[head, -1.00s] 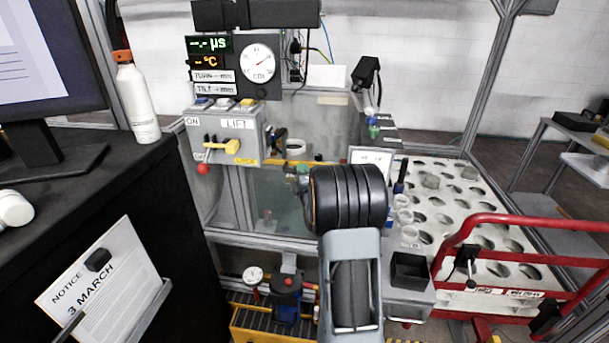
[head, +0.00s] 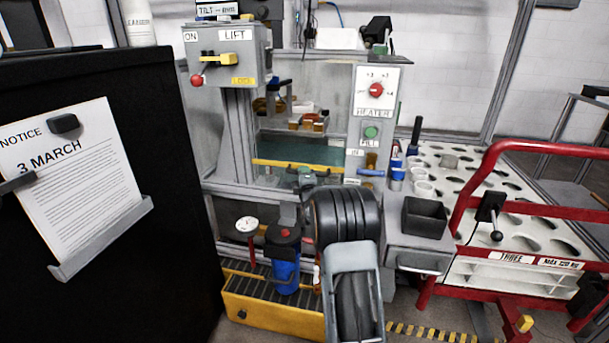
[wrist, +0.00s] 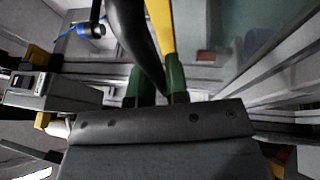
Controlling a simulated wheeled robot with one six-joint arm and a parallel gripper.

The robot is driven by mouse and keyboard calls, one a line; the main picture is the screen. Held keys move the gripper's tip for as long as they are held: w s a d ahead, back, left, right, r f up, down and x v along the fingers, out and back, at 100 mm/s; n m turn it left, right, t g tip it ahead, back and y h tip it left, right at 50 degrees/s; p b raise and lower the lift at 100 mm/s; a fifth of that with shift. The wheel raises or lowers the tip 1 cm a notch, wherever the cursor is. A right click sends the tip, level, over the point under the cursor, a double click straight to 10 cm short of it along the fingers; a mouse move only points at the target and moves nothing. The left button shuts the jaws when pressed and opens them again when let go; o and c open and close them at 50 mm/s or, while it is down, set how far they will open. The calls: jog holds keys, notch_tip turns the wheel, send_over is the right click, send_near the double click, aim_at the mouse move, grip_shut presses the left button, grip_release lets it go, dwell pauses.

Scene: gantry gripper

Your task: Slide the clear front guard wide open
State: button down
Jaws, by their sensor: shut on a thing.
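The clear front guard (head: 280,163) shows in the head view by its yellow edge strip, low across the machine's front, just above the lower frame rail. The strip also shows in the wrist view (wrist: 160,25). My gripper (head: 304,178) is at the strip's near side, with my dark arm below it. In the wrist view its green fingers (wrist: 156,85) are closed around a dark curved handle (wrist: 128,35) beside the strip. The exact grip is partly hidden in the head view. The machine's interior stands open to view above the strip.
The LIFT box (head: 225,55) hangs upper left and the heater panel (head: 375,105) stands right of the opening. A blue filter (head: 285,270) and a gauge (head: 247,225) are below left. A black bin (head: 424,217) and red rail (head: 465,190) lie right.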

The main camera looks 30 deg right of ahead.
notch_tip(320, 180, down, 6)
jog(key=b, duration=0.4)
jog(key=shift+f, duration=0.2)
jog(key=c, duration=1.1)
grip_release()
jog(key=shift+c, duration=0.2)
jog(key=shift+r, duration=0.1)
jog(key=p+v, duration=0.2)
jog(key=v, duration=1.1)
jog(key=shift+s+p, duration=0.4)
jog(key=shift+a, duration=0.1)
